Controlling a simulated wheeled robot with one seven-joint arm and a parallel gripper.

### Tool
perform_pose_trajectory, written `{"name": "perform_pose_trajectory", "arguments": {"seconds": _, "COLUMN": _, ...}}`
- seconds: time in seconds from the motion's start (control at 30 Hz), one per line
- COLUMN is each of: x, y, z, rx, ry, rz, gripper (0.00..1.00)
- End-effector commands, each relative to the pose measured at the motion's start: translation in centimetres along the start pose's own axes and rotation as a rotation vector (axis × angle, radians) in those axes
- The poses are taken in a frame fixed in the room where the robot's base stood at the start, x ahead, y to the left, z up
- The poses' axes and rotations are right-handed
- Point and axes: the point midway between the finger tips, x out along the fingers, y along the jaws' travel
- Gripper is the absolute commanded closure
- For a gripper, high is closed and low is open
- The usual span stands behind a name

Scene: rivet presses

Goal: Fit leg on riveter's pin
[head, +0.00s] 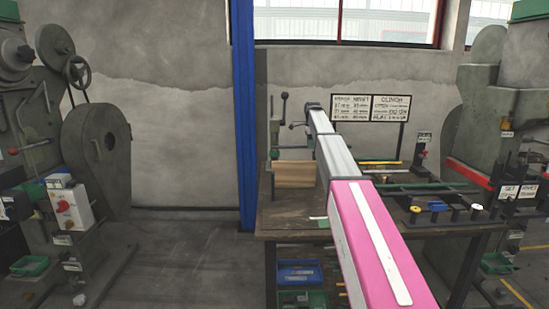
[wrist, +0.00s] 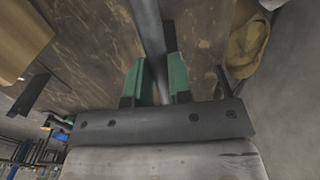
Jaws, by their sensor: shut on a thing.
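In the wrist view my gripper (wrist: 157,78) has two green fingers closed on a long grey bar, which I take to be the leg (wrist: 150,28). The leg runs from between the fingers to the top edge of the view, over a worn brown surface. In the head view my arm reaches over the workbench and hides its own gripper and most of the leg. A small hand-lever device (head: 283,112) stands at the back of the bench, left of my arm's end; I cannot tell if it is the riveter. No pin can be made out.
The workbench (head: 290,225) carries a wooden block (head: 294,174) left of my arm, and a rack with small coloured parts (head: 438,207) on the right. Signs (head: 371,107) stand behind. Large grey presses stand left (head: 95,150) and right (head: 490,120). Floor (head: 185,260) is clear at left.

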Motion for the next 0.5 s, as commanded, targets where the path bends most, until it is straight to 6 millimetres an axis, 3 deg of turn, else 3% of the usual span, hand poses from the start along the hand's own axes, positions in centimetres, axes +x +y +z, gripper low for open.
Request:
{"name": "perform_pose_trajectory", "arguments": {"seconds": 0.27, "x": -0.18, "y": 0.00, "z": 0.00, "rx": 0.000, "ry": 0.000, "rz": 0.000, "gripper": 1.00}}
{"name": "perform_pose_trajectory", "arguments": {"seconds": 0.3, "x": -0.18, "y": 0.00, "z": 0.00, "rx": 0.000, "ry": 0.000, "rz": 0.000, "gripper": 0.74}}
{"name": "perform_pose_trajectory", "arguments": {"seconds": 0.37, "x": -0.17, "y": 0.00, "z": 0.00, "rx": 0.000, "ry": 0.000, "rz": 0.000, "gripper": 0.54}}
{"name": "perform_pose_trajectory", "arguments": {"seconds": 0.5, "x": -0.16, "y": 0.00, "z": 0.00, "rx": 0.000, "ry": 0.000, "rz": 0.000, "gripper": 0.51}}
